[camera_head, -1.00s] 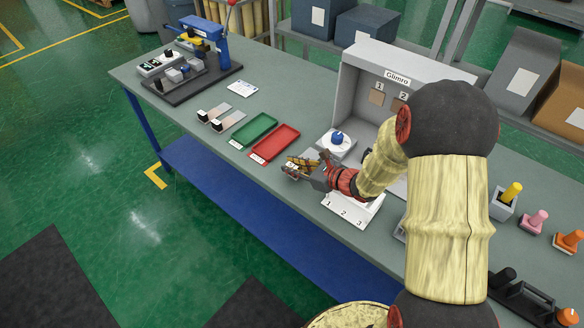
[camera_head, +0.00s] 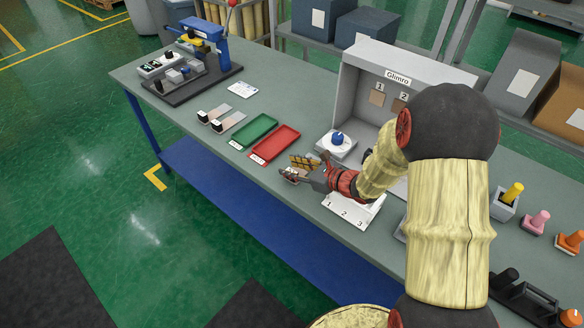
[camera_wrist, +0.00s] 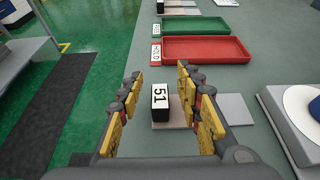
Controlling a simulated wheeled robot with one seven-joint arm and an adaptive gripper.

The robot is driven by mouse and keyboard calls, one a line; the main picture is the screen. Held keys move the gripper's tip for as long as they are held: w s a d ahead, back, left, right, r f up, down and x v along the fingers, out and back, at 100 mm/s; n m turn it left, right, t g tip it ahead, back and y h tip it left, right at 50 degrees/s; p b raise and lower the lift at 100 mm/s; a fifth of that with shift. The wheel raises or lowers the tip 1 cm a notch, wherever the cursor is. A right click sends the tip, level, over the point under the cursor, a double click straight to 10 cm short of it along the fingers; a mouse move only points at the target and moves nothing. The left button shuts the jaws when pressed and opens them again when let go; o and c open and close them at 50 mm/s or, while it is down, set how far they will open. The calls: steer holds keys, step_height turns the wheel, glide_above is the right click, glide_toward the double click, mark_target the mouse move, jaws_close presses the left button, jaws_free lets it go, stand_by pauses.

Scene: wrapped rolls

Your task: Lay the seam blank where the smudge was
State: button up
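My gripper (camera_head: 297,169) is open above the table; its yellow-padded fingers also show in the wrist view (camera_wrist: 165,105). Between and beyond the fingers stands a black block with a white face marked "51" (camera_wrist: 160,96), on a tan plate (camera_wrist: 172,126). The fingers are apart from the block. A flat grey square (camera_wrist: 238,109) lies right of the right finger. Two similar plates with black blocks (camera_head: 210,121) lie left of the green tray (camera_head: 254,131). I cannot tell which piece is the seam blank. I see no clear smudge.
A red tray (camera_head: 274,143) lies just beyond my gripper. A white plate numbered 1, 2, 3 (camera_head: 344,214) lies under my arm. A white base with a blue knob (camera_head: 337,138) stands before the grey "Glimro" booth (camera_head: 420,65). Bare table (camera_head: 290,95) lies behind the trays.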

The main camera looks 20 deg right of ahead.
steer(key=shift+s+a+f, duration=0.1)
steer(key=shift+s+f, duration=0.35)
steer(key=shift+f, duration=0.35)
steer(key=shift+w+r+p, duration=0.15)
steer(key=shift+r+p, duration=0.35)
steer(key=w+r+p+v, duration=0.1)
steer(key=p+v, duration=0.2)
steer(key=v, duration=0.9)
steer(key=s+a+r+n+g, duration=0.8)
steer(key=s+a+r+n, duration=0.2)
steer(key=s+a+n, duration=0.45)
steer(key=s+d+r+n+t+h, duration=0.2)
steer(key=s+d+r+n+h, duration=0.5)
steer(key=n, duration=0.7)
step_height(320, 180, up, 2)
steer(key=shift+d+r+h, duration=0.15)
steer(key=shift+d+h, duration=0.15)
steer(key=shift+d, duration=0.45)
steer(key=shift+s+n, duration=0.1)
steer(key=shift+n, duration=0.15)
steer(key=shift+c, duration=0.8)
